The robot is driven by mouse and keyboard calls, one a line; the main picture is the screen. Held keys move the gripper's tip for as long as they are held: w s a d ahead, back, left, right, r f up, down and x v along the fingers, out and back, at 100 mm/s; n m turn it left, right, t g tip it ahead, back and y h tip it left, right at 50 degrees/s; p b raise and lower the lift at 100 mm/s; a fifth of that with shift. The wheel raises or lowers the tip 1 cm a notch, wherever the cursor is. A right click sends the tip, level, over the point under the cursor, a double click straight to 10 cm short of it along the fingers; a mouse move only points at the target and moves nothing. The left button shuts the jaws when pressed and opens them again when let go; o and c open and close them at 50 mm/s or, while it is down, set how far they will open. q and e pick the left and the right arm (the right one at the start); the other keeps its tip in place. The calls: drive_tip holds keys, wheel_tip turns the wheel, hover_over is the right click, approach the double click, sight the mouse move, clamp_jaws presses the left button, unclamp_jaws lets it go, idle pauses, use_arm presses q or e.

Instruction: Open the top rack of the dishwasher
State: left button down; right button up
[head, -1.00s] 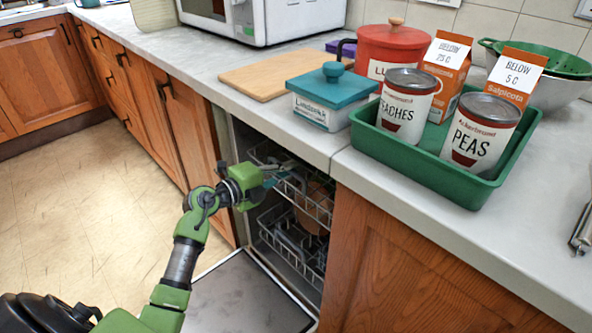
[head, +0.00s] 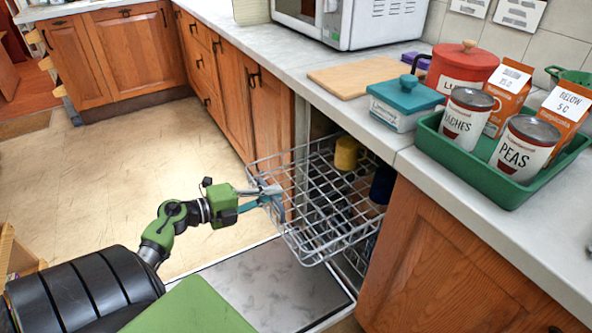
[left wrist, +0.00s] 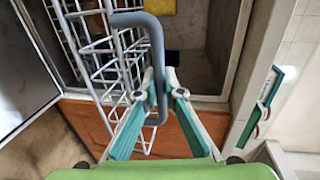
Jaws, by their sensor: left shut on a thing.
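The dishwasher's top rack (head: 325,205) is a grey wire basket that sticks well out of the dishwasher opening, over the lowered door (head: 262,285). My left gripper (head: 272,197) is at the rack's front edge. In the left wrist view my left gripper (left wrist: 160,92) is shut on the rack's thick grey handle bar (left wrist: 155,50), with one finger on each side. The top rack also shows there on the left (left wrist: 92,45). A yellow mug (head: 346,153) and a dark blue item (head: 382,185) are in the rack area. The lower rack is mostly hidden. My right gripper is not in view.
A green tray (head: 505,190) with cans and cartons stands on the counter, above and right of the dishwasher. A teal-lidded box (head: 405,103) and cutting board (head: 362,78) are nearby. The floor (head: 110,180) at left is clear.

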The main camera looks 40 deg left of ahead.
use_arm(q)
drive_tip(key=f+p+v, duration=0.1)
drive_tip(key=v, duration=0.6)
drive_tip(key=shift+s, duration=0.4)
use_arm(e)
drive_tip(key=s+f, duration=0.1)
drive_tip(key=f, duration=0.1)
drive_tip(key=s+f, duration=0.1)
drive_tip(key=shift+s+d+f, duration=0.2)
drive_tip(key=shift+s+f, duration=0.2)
use_arm(q)
drive_tip(key=shift+a+f, duration=0.1)
drive_tip(key=shift+f, duration=0.05)
drive_tip(key=c, duration=2.1)
unclamp_jaws()
drive_tip(key=shift+c, duration=0.2)
drive_tip(key=shift+s, duration=0.1)
drive_tip(key=v, duration=1.2)
